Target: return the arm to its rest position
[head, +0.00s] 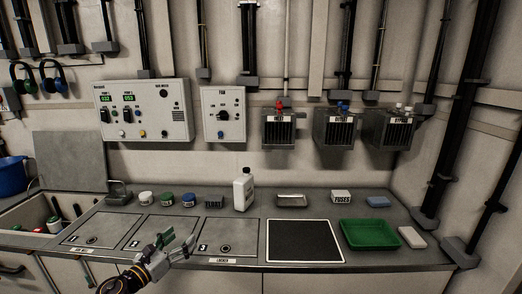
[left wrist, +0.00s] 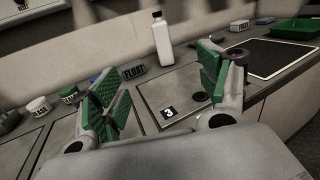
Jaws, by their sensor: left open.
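My left gripper (head: 178,244) is in front of the counter's lower edge, by the hatches marked 2 and 3. In the left wrist view its two green-padded fingers (left wrist: 160,90) are spread apart with nothing between them. The hatch marked 3 (left wrist: 186,96) shows beyond the fingers. My right gripper is not in the head view.
The counter carries a white bottle (head: 243,190), several small jars, a black mat (head: 304,241), a green tray (head: 370,234), a fuses box (head: 341,196) and a blue sponge (head: 378,202). Control panels (head: 143,110) hang on the wall. A sink (head: 40,218) is at left.

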